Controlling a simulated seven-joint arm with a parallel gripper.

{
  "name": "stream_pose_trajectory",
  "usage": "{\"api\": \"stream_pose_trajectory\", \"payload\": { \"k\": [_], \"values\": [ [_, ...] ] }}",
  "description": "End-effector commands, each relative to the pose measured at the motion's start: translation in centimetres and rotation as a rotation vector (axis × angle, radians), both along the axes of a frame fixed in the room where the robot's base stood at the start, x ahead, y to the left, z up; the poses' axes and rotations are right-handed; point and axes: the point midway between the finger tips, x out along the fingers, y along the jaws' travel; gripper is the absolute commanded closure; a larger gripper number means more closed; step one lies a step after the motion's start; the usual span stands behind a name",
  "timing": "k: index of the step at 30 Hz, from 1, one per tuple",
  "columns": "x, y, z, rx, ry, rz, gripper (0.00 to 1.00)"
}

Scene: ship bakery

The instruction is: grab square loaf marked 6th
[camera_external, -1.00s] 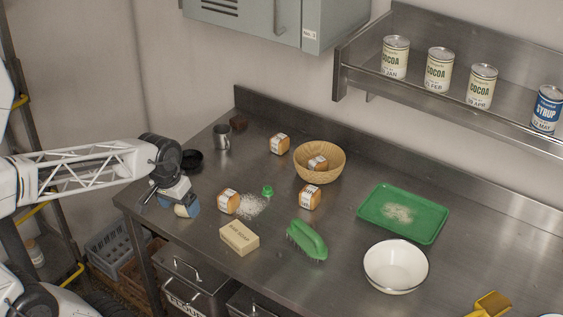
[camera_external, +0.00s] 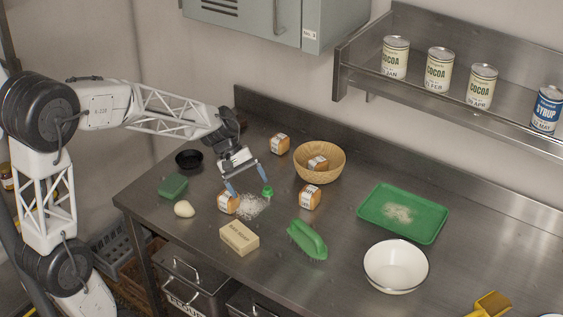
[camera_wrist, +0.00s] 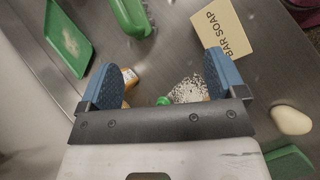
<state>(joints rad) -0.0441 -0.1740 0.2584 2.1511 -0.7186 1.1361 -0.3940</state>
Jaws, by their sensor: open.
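Several small brown loaves with white labels are on the steel worktop: one at the back (camera_external: 279,144), one in the wicker basket (camera_external: 318,163), one right of the white powder (camera_external: 310,197) and one left of it (camera_external: 228,203). The label print is too small to read, so I cannot tell which is marked 6th. My gripper (camera_external: 247,186) is open and empty, pointing down above the powder, with one finger near the left loaf. In the wrist view, the loaf right of the powder (camera_wrist: 130,78) shows partly behind a finger of my gripper (camera_wrist: 160,85); the left loaf is mostly hidden.
A small green-topped item (camera_external: 267,191) stands by the powder. Bar soap (camera_external: 239,238) and a green brush (camera_external: 307,241) lie in front. A green block (camera_external: 173,186) and cream lump (camera_external: 184,209) are left. A green tray (camera_external: 420,234) and white bowl (camera_external: 396,267) stand right.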

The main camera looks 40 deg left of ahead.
Motion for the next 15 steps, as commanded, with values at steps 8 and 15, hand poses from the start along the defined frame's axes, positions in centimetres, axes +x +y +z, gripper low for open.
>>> {"api": "stream_pose_trajectory", "payload": {
  "k": [8, 15],
  "values": [
    [6.5, -1.1, -2.7, -0.150, 0.157, 0.168, 0.11],
    [12.0, -1.7, -5.5, -0.278, 0.293, 0.312, 0.11]
  ]
}}
